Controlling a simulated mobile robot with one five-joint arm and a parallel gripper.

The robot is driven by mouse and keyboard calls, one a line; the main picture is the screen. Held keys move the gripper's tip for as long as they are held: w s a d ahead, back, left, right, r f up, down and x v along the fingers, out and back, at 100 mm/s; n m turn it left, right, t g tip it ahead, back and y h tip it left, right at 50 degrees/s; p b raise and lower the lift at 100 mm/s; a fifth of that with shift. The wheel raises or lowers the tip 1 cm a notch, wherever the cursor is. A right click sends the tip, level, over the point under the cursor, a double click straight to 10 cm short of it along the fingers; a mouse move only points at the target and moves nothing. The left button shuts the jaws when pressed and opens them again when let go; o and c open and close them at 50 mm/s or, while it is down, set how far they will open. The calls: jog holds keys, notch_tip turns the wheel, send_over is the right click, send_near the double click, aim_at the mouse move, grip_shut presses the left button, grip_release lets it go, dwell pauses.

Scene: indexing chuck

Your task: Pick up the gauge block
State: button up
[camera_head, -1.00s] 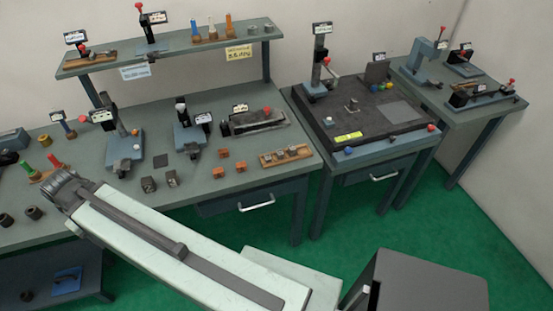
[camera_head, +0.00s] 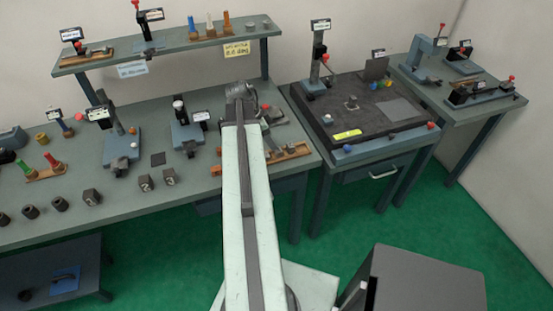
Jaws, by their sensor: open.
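My pale arm reaches up the middle of the head view, and its dark end joint (camera_head: 240,92) is over the back part of the long bench. The jaws of my gripper do not show; they are hidden beyond the end joint. I cannot tell for sure which piece is the gauge block. A small metal block (camera_head: 352,103) stands on the dark surface plate (camera_head: 330,120) on the middle table. A wooden tray (camera_head: 298,152) at the bench's right end is partly hidden by my arm. Dark cubes with white marks (camera_head: 146,183) stand at the bench's front.
The long bench (camera_head: 120,206) carries gauge stands (camera_head: 122,150), a second stand (camera_head: 187,135) and coloured plugs (camera_head: 48,165). A shelf (camera_head: 170,52) rises behind it. A yellow-green label (camera_head: 347,134) lies on the surface plate. Another table (camera_head: 490,98) stands at the right.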

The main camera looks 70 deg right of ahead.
aim_at(278, 150)
jog(key=b+x, duration=0.6)
jog(key=x, duration=0.1)
jog(key=shift+s+d+f, duration=0.1)
jog(key=shift+s+f, duration=0.1)
jog(key=shift+r, duration=0.2)
grip_shut()
